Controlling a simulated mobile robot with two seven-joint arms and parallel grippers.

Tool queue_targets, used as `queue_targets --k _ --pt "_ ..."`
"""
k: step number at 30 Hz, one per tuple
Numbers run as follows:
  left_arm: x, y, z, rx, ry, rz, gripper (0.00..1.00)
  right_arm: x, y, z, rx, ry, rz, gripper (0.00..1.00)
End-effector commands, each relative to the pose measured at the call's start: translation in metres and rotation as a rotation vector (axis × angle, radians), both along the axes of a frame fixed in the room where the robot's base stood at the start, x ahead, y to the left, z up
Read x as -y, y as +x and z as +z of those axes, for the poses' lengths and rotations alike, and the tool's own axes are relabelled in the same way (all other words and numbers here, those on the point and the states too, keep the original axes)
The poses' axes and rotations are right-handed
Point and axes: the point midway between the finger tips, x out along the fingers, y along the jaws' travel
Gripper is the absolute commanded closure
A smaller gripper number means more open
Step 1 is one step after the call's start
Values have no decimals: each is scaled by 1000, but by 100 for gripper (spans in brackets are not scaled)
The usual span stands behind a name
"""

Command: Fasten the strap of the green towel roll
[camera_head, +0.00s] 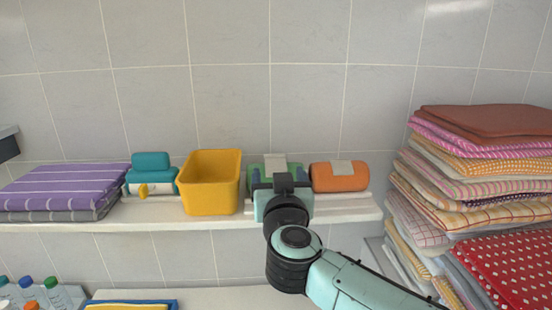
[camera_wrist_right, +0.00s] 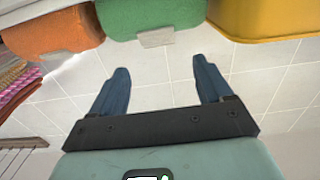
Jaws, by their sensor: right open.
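The green towel roll (camera_head: 256,172) lies on the wall shelf between the yellow bin and the orange roll. My right gripper hides much of it in the head view. Its pale grey strap (camera_head: 275,162) shows on top of it. In the right wrist view the green roll (camera_wrist_right: 150,14) is at the top, with a pale strap piece (camera_wrist_right: 156,38) at its edge. My right gripper (camera_wrist_right: 160,66) is open, in front of the roll. Its two blue fingers are apart, with nothing between them. My left gripper cannot be made out.
The yellow bin (camera_head: 212,184) stands left of the green roll, the orange roll (camera_head: 338,178) right of it. Farther left are teal rolls (camera_head: 151,172) and purple folded towels (camera_head: 65,187). A tall towel stack (camera_head: 480,165) stands at right. Bottles (camera_head: 32,292) are at lower left.

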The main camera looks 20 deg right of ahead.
Motion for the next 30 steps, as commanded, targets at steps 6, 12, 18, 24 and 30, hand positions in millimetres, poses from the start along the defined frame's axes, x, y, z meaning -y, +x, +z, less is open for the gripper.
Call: queue_targets --k 6,12,18,24,30 --pt "0 14 12 17 0 0 53 13 46 3 2 3 -2 21" --pt "0 22 18 26 0 0 53 19 72 2 2 3 -2 21" --pt "0 24 20 28 0 0 53 22 80 1 2 3 -3 21" --pt "0 23 19 27 0 0 53 22 81 1 1 3 -2 21" --pt "0 23 19 27 0 0 53 22 80 1 1 3 -2 77"
